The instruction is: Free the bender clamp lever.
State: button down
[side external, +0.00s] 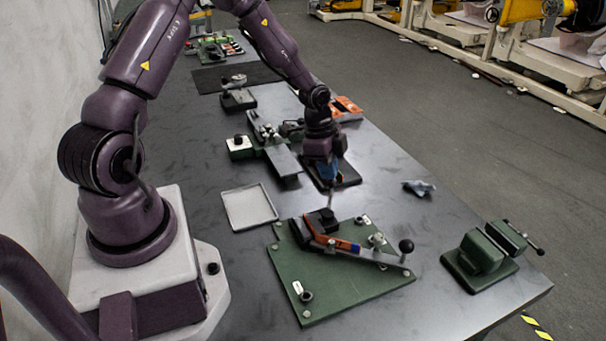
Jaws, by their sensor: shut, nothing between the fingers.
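An orange strip (314,238) with a blue patch lies along the bender beside a black block (320,222). My gripper (331,204) is shut and empty, pointing down just above the back of the black block. I cannot tell whether its tips touch the bender. Which part is the clamp lever is too small to tell.
A green vise (480,255) stands at the bench's right front corner. An empty pale tray (249,206) lies left of my gripper. A crumpled grey cloth (419,188) lies near the right edge. A grey-green machine (275,140) stands behind. Bare bench shows between bender and vise.

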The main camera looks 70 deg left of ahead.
jog(key=shift+w+d+m, duration=0.35)
jog(key=shift+w+m, duration=0.15)
jog(key=shift+m, duration=0.5)
jog(key=shift+w, duration=0.1)
jog(key=shift+w+d+f, duration=0.1)
jog(key=shift+w+d, duration=0.3)
dwell(0.8)
jog(key=shift+s+a, duration=0.1)
dwell(0.5)
jog(key=s+a+v, duration=0.1)
jog(key=a+v, duration=0.1)
jog(key=v, duration=1)
jog(key=shift+s+a, duration=0.2)
jog(key=shift+a, duration=0.15)
jog(key=shift+f, duration=0.1)
